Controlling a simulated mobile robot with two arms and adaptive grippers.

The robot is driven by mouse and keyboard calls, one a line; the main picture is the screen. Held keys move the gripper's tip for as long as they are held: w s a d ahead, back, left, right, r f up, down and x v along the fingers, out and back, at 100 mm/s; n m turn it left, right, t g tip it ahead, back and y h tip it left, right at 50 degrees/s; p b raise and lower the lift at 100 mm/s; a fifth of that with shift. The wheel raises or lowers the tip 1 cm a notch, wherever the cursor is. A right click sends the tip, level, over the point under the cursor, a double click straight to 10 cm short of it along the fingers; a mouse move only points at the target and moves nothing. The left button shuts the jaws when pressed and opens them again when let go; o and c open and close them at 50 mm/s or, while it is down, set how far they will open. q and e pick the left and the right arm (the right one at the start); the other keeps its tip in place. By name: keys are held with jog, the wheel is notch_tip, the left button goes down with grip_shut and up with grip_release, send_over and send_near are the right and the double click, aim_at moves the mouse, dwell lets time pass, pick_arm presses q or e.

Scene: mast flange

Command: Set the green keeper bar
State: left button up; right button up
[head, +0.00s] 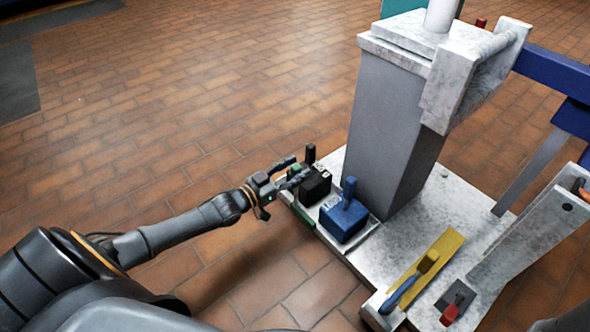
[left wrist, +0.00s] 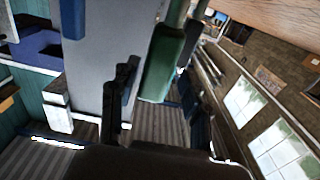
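A small green piece (head: 296,169), probably the green keeper bar's grip, shows between the fingers of my left gripper (head: 291,172), beside a black block. In the left wrist view a larger green piece (left wrist: 163,62) hangs between the two dark fingers of the gripper (left wrist: 155,100), with a gap at the left finger. The fingers are apart and I see no clear grip; contact on the right finger's side cannot be told. Another green strip (head: 302,216) shows low at the base plate's left edge. The fingers hide part of the green piece. My right gripper is out of view.
The black block (head: 315,187) with an upright handle and a blue block (head: 344,222) with a handle stand on the pale base plate (head: 470,200). A grey mast (head: 388,125) rises behind them. A yellow plate (head: 440,255) lies toward the front. Brick floor is clear at left.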

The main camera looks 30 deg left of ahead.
pick_arm(q)
jog(key=shift+s, duration=0.1)
jog(key=v, duration=1.1)
jog(key=shift+s, duration=0.4)
jog(key=shift+r, duration=0.1)
